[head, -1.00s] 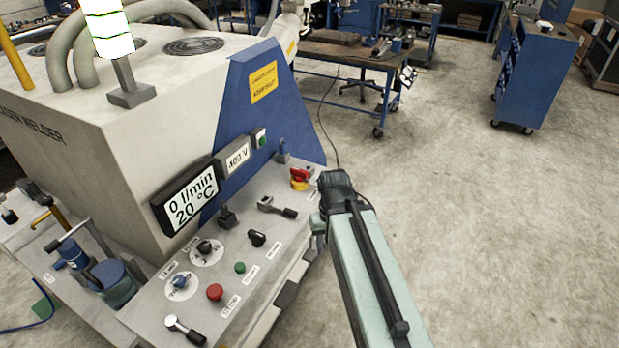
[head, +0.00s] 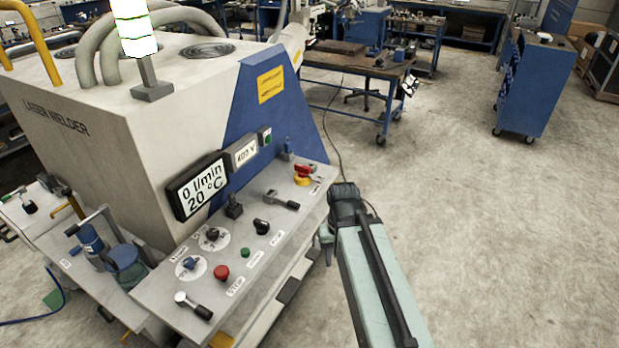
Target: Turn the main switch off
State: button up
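A red rotary switch on a yellow base (head: 302,175), which looks like the main switch, sits at the far right end of the laser welder's sloping control panel (head: 268,262). Its label is too small to read. My arm reaches up from the bottom right, and my gripper (head: 326,240) is at its far end, just right of the panel's edge in the picture. It appears apart from the switch, lower and to the right. The fingers are mostly hidden by my own arm, so their opening does not show.
The panel also carries a red stop button (head: 221,272), a green button (head: 245,252), a black lever (head: 281,200) and several knobs. A display (head: 197,187) stands behind them. A workbench (head: 355,65) and blue cabinet (head: 538,85) stand farther back. The floor on the right is clear.

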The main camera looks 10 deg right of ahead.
aim_at(303, 172)
jog(key=u, duration=0.05)
jog(key=k, duration=0.2)
jog(key=u, duration=2.5)
jog(key=k, duration=1.15)
jog(key=z, duration=1.2)
jog(key=i, duration=2)
